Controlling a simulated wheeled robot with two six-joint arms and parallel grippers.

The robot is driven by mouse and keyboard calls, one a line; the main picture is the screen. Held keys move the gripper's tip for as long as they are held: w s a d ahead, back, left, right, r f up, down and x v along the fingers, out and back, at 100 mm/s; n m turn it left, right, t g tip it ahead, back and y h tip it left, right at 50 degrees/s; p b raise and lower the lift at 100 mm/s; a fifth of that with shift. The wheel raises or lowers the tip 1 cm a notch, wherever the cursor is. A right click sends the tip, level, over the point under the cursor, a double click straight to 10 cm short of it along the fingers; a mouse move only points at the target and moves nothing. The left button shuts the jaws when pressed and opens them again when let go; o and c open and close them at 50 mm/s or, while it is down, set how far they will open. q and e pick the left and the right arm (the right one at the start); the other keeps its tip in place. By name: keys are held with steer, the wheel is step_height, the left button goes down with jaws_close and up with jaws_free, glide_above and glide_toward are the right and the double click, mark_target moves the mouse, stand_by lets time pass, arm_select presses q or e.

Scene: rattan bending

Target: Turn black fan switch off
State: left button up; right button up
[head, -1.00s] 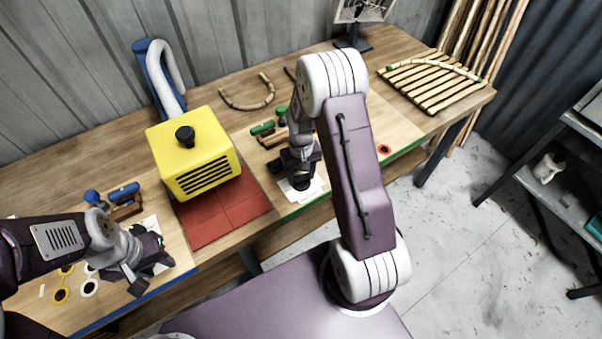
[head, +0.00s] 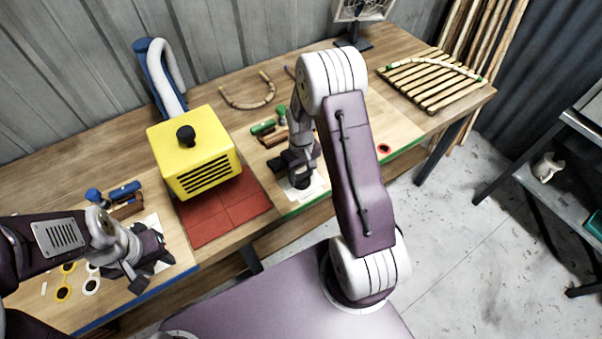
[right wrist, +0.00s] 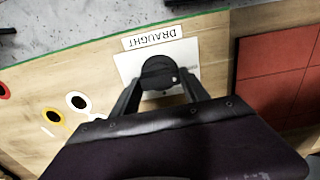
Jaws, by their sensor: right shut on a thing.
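The black fan (head: 362,10) stands at the back of the bench, cut off by the top of the head view. A round black switch knob (right wrist: 158,72) sits on a white plate (right wrist: 130,68) beside a label reading DRAUGHT (right wrist: 152,38). My right gripper (right wrist: 160,84) is shut on the knob, one finger on each side. In the head view my right gripper (head: 299,178) is low over the bench's front edge, and its arm partly hides it. My left gripper (head: 153,273) is over the left front of the bench, fingers apart and empty.
A yellow box (head: 192,150) with a black knob on top stands between the grippers, by red tiles (head: 225,214). Green and brown pieces (head: 264,128) lie behind my right gripper. A slatted wooden rack (head: 432,82) is at the right.

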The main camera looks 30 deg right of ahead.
mark_target(300, 176)
steer(key=o, duration=1.4)
steer(key=shift+r, duration=0.1)
step_height(300, 176, up, 9)
steer(key=shift+s, duration=0.1)
steer(key=s+a+r+n+t, duration=0.1)
steer(key=s+a+r, duration=0.3)
steer(key=s+a, duration=0.15)
steer(key=s, duration=0.2)
steer(key=s+a+f+m, duration=0.1)
steer(key=s, duration=0.2)
steer(key=s+a+f+m, duration=0.1)
steer(key=s, duration=0.1)
steer(key=shift+s, duration=0.2)
